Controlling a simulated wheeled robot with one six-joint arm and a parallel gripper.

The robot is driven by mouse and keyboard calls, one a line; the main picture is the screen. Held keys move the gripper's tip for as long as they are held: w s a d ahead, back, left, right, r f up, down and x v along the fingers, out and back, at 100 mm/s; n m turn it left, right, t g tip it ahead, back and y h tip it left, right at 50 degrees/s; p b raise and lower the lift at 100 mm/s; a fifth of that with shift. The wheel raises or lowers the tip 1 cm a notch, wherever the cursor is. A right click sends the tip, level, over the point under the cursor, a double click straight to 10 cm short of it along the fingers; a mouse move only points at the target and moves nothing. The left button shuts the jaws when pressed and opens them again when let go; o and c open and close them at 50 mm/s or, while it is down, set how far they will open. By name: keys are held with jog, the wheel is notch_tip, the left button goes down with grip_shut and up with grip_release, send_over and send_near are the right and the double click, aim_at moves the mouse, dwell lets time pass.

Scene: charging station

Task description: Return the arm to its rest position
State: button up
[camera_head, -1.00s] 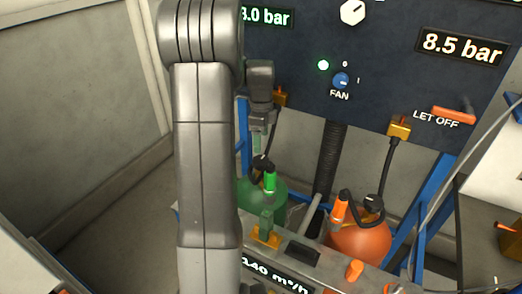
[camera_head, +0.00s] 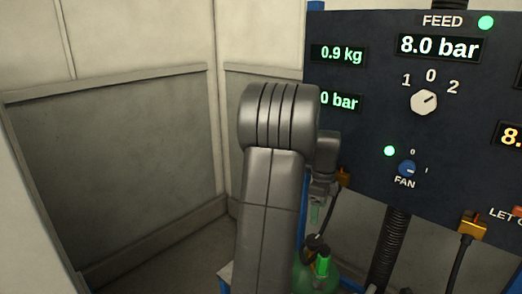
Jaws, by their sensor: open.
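My grey arm (camera_head: 268,215) rises from the bottom edge and bends over at a ribbed joint (camera_head: 278,118) near the middle of the picture. Behind it, to the right, a smaller wrist part (camera_head: 326,158) shows beside the panel's lower left edge. My gripper (camera_head: 316,212) hangs below the wrist, partly hidden by the arm. It is open, and I see nothing held in it. It appears above the green cylinder (camera_head: 318,280).
The dark control panel (camera_head: 440,130) fills the right, with a selector knob (camera_head: 424,102), a blue fan knob (camera_head: 407,168) and lit displays. A black ribbed hose (camera_head: 392,245) and a brass fitting (camera_head: 472,226) hang below. Bare grey walls (camera_head: 120,160) stand at left.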

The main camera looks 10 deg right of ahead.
aim_at(315, 239)
notch_tip(315, 239, down, 12)
jog(key=shift+r, duration=0.2)
dwell(0.4)
